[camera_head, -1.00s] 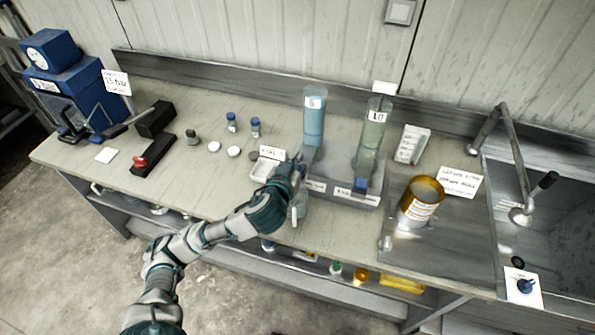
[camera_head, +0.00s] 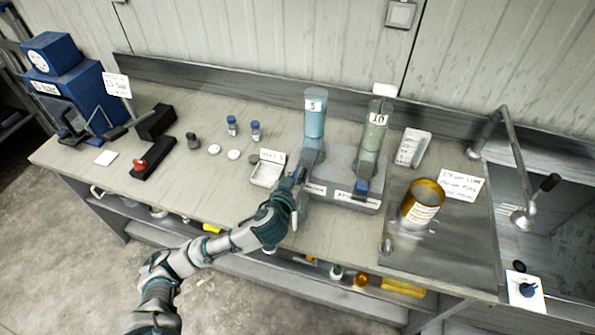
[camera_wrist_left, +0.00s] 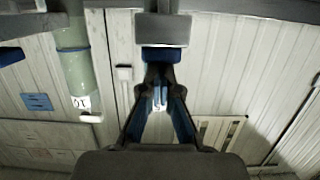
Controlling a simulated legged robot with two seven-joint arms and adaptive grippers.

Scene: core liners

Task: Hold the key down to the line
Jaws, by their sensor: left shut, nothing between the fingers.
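The dispenser (camera_head: 340,160) has a blue-filled cylinder marked 5 (camera_head: 315,118) and a pale green cylinder marked 10 (camera_head: 375,135). A blue key (camera_head: 362,187) shows at the front under cylinder 10. My left gripper (camera_head: 301,173) is shut and empty at the dispenser's front left, below cylinder 5, and hides that corner. In the wrist view, the closed fingers (camera_wrist_left: 158,75) reach a grey block with a blue face (camera_wrist_left: 162,31). I cannot tell whether they touch it. Cylinder 10 also shows there, upside down (camera_wrist_left: 76,70). I cannot make out the line. My right gripper is out of view.
A white tray (camera_head: 267,174) with a card stands left of the gripper. An amber container (camera_head: 422,204) stands on a metal sheet (camera_head: 440,250) to the right. Small vials (camera_head: 256,131) and white discs (camera_head: 234,155) lie further left.

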